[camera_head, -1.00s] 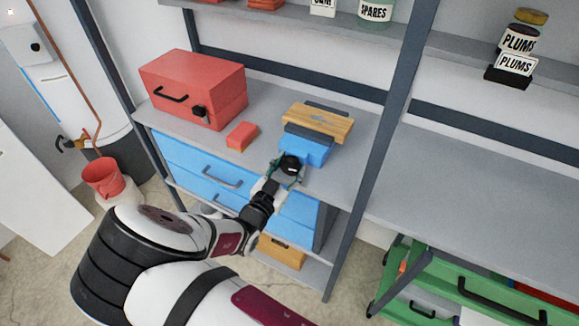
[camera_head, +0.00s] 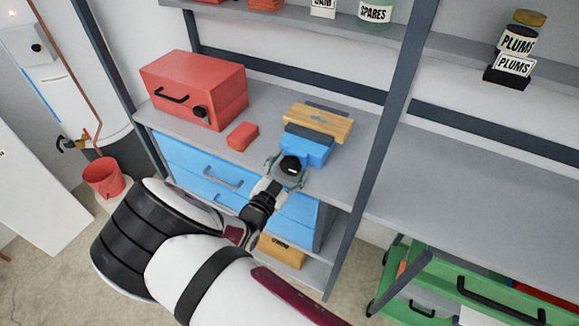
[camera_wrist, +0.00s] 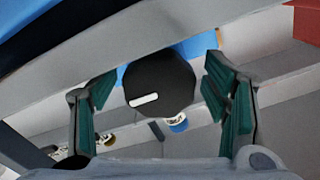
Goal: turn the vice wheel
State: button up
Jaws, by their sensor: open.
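The blue vice (camera_head: 305,148) stands on the grey shelf, with a wooden board (camera_head: 318,121) across its top. Its black round wheel (camera_head: 291,165) faces the front, with a white mark on it. In the wrist view the wheel (camera_wrist: 158,83) shows between the two green-padded fingers, its white mark slightly tilted. My gripper (camera_wrist: 165,105) is open, one finger on each side of the wheel, with visible gaps. In the head view my gripper (camera_head: 287,172) is at the vice's front end, partly covering it.
A red toolbox (camera_head: 194,88) and a red block (camera_head: 242,136) lie left of the vice. Blue drawers (camera_head: 207,170) sit below the shelf. A grey upright post (camera_head: 372,150) stands to the right. The right-hand shelf (camera_head: 470,190) is bare.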

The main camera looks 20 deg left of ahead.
jog(key=s, duration=1.2)
jog(key=shift+a, duration=0.45)
